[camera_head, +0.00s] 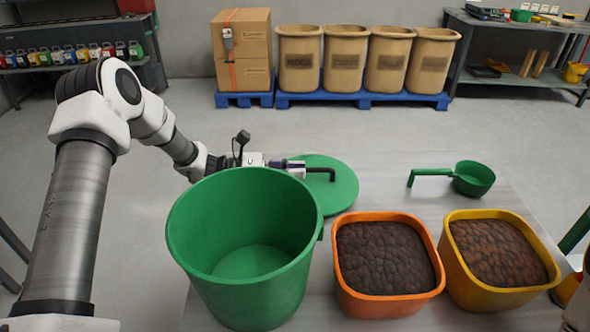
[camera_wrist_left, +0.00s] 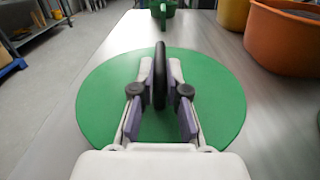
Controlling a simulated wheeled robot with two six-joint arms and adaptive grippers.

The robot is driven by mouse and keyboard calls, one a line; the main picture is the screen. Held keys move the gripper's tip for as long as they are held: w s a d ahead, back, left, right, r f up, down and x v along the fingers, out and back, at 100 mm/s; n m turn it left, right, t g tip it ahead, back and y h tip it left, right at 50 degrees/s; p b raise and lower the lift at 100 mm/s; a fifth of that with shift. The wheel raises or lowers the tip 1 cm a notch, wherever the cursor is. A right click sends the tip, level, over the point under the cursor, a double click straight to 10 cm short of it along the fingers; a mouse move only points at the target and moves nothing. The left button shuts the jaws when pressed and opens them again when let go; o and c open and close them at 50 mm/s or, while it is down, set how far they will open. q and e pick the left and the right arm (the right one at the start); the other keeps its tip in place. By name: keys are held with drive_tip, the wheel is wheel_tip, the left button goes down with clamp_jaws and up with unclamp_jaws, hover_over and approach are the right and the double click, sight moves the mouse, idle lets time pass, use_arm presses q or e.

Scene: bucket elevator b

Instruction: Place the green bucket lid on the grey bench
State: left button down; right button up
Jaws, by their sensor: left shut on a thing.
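The green bucket lid (camera_head: 338,190) is a flat round disc with a dark handle, just behind the green bucket (camera_head: 252,262) at the left of the grey bench (camera_head: 408,207). My left gripper (camera_head: 301,169) is shut on the lid's handle. In the left wrist view the fingers of my left gripper (camera_wrist_left: 160,92) clasp the dark handle, with the lid (camera_wrist_left: 212,90) spread out beneath them. The lid looks level and on or very close to the bench top; I cannot tell if it touches. The bucket is open and empty. My right gripper is not in view.
An orange tub (camera_head: 378,304) and a yellow tub (camera_head: 447,280), both with dark brown contents, stand right of the bucket. A green scoop (camera_head: 473,178) lies at the back right. The bench is bare between lid and scoop.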

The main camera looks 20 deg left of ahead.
use_arm(q)
drive_tip(key=shift+f, duration=0.1)
drive_tip(key=c, duration=1.2)
unclamp_jaws()
drive_tip(key=shift+a+r, duration=0.15)
drive_tip(key=shift+r, duration=0.1)
drive_tip(key=v, duration=1.1)
drive_tip(key=shift+s+a, duration=0.2)
drive_tip(key=shift+a, duration=0.15)
